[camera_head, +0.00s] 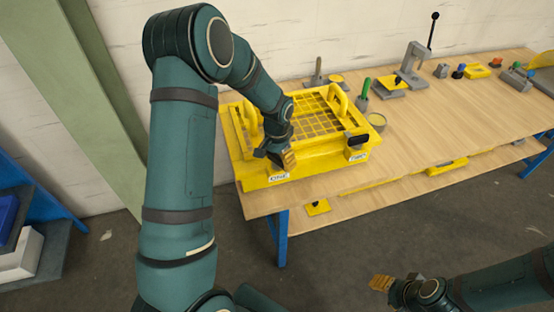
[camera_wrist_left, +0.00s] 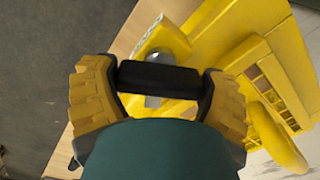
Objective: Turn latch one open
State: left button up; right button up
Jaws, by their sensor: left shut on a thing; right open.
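The yellow guard box (camera_head: 310,158) sits on the near left end of the wooden bench. A label reading ONE (camera_head: 278,177) is on its front left, beside latch one. My left gripper (camera_head: 289,158) is at that latch and hides most of it in the head view. In the left wrist view the fingers of my left gripper (camera_wrist_left: 160,82) are shut on latch one's black handle (camera_wrist_left: 160,77), one pad at each end. A grey pivot shows under the handle. My right gripper (camera_head: 380,284) is open and empty, low in front of the bench.
A second black latch handle (camera_head: 356,139) is on the box's front right, above another label. Two yellow loop handles (camera_head: 338,98) stand on the mesh lid. A grey press (camera_head: 412,65) and several small parts stand further right. The bench's front middle is clear.

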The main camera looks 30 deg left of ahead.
aim_at(277, 155)
pick_arm(q)
jog(key=m, duration=0.5)
jog(key=shift+m, duration=0.7)
jog(key=o, duration=1)
notch_tip(277, 155, up, 12)
dwell(0.4)
